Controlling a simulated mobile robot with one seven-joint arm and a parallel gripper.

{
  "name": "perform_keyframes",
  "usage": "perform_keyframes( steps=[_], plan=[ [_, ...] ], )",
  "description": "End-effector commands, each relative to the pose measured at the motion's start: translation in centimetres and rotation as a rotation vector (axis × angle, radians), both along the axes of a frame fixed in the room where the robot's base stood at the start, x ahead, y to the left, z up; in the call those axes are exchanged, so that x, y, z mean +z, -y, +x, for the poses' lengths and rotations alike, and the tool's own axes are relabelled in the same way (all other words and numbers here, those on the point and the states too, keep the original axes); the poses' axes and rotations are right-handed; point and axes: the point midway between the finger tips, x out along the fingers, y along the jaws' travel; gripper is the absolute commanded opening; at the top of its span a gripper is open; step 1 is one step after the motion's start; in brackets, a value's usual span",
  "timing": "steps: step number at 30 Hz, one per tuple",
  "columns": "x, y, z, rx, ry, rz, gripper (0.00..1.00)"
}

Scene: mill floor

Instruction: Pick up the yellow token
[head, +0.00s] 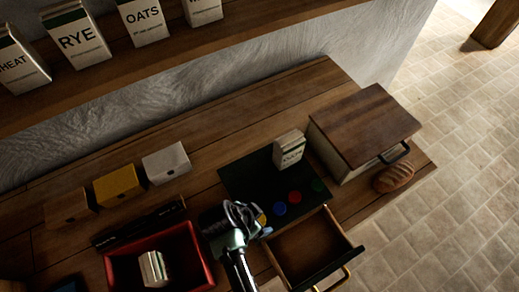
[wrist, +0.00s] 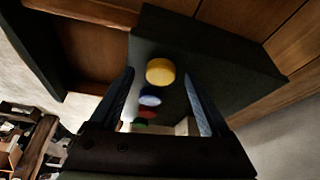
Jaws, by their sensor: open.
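The yellow token (wrist: 160,72) is a round disc on the dark mat (wrist: 225,62). In the wrist view it lies between the two fingertips of my gripper (wrist: 159,76), which is open and empty. In the head view the yellow token (head: 262,219) shows only in part beside my gripper (head: 264,230), partly hidden by my wrist. The blue token (head: 279,210), red token (head: 295,198) and green token (head: 318,185) lie in a row beyond it on the mat. They also line up behind the yellow one in the wrist view. Whether the fingers touch the yellow token cannot be told.
An open wooden drawer (head: 303,247) sits just right of my gripper. A white labelled carton (head: 289,150) stands on the mat's far side. A wooden-topped cabinet (head: 366,122) and bread (head: 394,177) are right. A red crate (head: 196,246) holding a packet is left.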

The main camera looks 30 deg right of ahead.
Motion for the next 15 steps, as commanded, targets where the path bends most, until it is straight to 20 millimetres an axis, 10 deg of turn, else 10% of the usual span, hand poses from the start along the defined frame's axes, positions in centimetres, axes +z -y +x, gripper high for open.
perform_keyframes(
  steps=[5, 15],
  plan=[
    [-0.01, 0.01, 0.02, -0.001, 0.001, 0.0, 0.81],
    [0.03, -0.01, 0.02, 0.0, 0.0, 0.0, 0.2]
  ],
)
